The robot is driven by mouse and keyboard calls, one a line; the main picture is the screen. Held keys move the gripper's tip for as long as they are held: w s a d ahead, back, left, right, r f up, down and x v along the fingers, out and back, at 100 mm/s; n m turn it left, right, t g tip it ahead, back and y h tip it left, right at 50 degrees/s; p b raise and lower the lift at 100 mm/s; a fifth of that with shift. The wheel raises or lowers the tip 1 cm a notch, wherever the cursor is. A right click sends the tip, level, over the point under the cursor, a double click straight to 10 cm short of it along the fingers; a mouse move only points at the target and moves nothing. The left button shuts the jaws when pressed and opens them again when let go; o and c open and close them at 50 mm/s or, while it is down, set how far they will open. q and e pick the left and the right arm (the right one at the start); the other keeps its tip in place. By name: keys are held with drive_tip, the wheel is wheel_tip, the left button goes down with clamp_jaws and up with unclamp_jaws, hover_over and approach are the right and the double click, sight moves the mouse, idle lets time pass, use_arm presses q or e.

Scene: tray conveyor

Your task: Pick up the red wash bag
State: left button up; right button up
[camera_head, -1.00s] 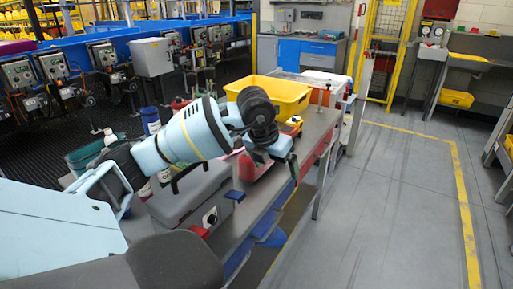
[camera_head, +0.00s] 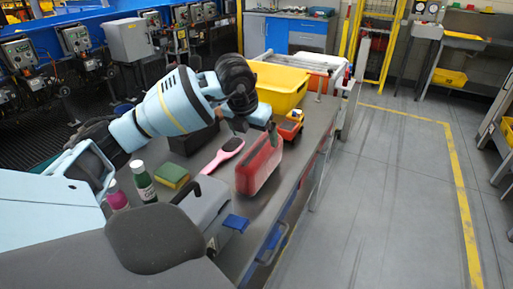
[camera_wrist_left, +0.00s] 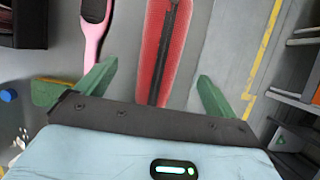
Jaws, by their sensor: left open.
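The red wash bag (camera_head: 259,168) stands near the front edge of the grey bench, a dark zip along its top. My left gripper (camera_head: 257,128) is open and empty just above it, at its far end, with the arm coming in from the left. In the left wrist view the bag (camera_wrist_left: 178,42) lies between the lines of the two green fingers of my left gripper (camera_wrist_left: 157,75), with space on both sides. I see no contact. My right gripper is not in view.
A pink hairbrush (camera_head: 222,155), a sponge (camera_head: 172,176), a green bottle (camera_head: 144,183) and a purple-capped bottle (camera_head: 116,196) stand or lie left of the bag. A yellow bin (camera_head: 279,88) and a toy truck (camera_head: 290,126) are beyond it. Open floor lies right.

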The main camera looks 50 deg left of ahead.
sight(258, 148)
use_arm(q)
drive_tip(key=shift+x, duration=3.85)
drive_tip(key=shift+s+d, duration=0.1)
drive_tip(key=shift+s, duration=0.05)
drive_tip(key=c, duration=1.3)
